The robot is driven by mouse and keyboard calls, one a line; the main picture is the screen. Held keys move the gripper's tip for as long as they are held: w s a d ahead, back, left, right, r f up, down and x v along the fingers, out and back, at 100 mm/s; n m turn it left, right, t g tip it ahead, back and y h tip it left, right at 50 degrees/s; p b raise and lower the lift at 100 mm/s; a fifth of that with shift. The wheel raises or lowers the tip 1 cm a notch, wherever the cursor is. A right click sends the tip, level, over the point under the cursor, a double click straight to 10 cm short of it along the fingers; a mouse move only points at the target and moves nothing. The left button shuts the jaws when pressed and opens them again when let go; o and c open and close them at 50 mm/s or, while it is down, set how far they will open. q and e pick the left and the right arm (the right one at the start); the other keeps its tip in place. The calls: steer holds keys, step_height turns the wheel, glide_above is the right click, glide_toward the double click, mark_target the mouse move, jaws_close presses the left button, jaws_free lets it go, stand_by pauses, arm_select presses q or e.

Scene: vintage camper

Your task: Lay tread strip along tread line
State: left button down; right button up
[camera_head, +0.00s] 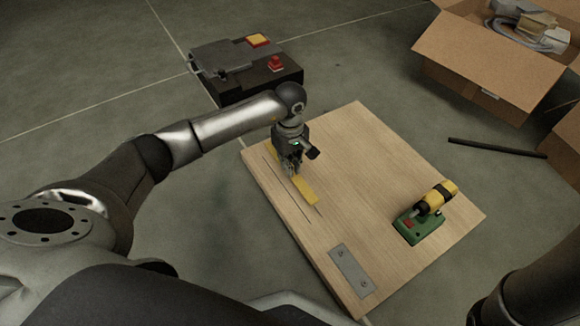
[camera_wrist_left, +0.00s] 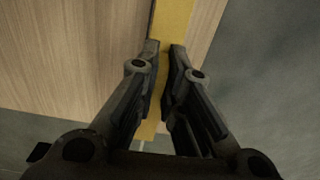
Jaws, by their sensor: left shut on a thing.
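A yellow tread strip (camera_head: 305,190) is at the left part of a wooden board (camera_head: 390,165), partly hidden by my left gripper. Thin dark tread lines (camera_head: 298,214) run along the board beside the strip. My left gripper (camera_head: 291,172) points down over the strip and is shut on it. In the left wrist view the strip (camera_wrist_left: 172,22) passes between the two fingers (camera_wrist_left: 160,75). I cannot tell whether the strip touches the board. My right gripper is not in view.
A yellow tool on a green base (camera_head: 425,218) and a grey metal plate (camera_head: 351,270) are on the board. A dark box with a red button (camera_head: 262,85) stands behind. Cardboard boxes (camera_head: 478,60) and a black rod (camera_head: 497,147) lie right. The board's middle is clear.

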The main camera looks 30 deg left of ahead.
mark_target(290, 185)
arm_select(q)
steer(key=shift+r, duration=0.1)
stand_by(0.3)
step_height(290, 185, down, 5)
steer(key=b, duration=0.3)
steer(key=shift+f, duration=0.2)
steer(key=shift+f+b, duration=0.3)
steer(key=shift+b, duration=0.15)
stand_by(0.7)
steer(key=shift+f, duration=0.55)
stand_by(0.6)
steer(key=c, duration=1.5)
jaws_free()
